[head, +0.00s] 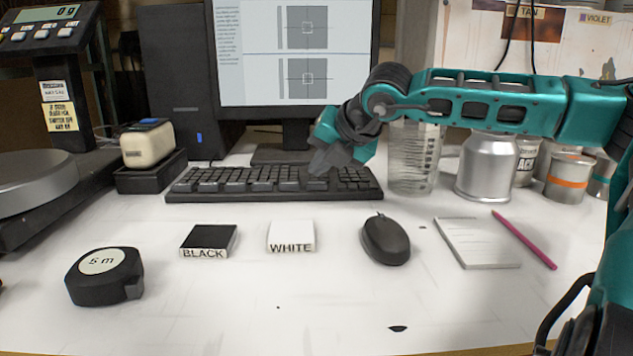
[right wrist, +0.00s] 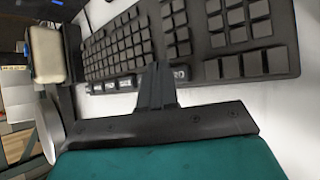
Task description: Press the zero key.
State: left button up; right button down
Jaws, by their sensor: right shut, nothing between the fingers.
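The black keyboard (head: 225,197) lies in front of the monitor and also shows in the right wrist view (right wrist: 290,50). Its front row has larger keys with pale lettering. One key (right wrist: 181,73), whose visible letters look like "RO", sits right beside my fingertips in the right wrist view, partly hidden by them. My right gripper (head: 320,168) is shut and empty, over the front right part of the keyboard. It also shows in the right wrist view (right wrist: 158,70). I cannot tell whether the tips touch a key. My left gripper is out of view.
A glass beaker (head: 413,160) and a metal can (head: 486,170) stand right of the keyboard. A scale with a "0 g" display (head: 45,15) is at left. The black box (head: 205,242), white box (head: 291,237) and mouse (head: 386,240) lie in front, with free table between.

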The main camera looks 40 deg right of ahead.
aim_at(321, 184)
jog(key=shift+r, duration=0.3)
jog(key=shift+r+p, duration=1.3)
jog(key=shift+r, duration=1.15)
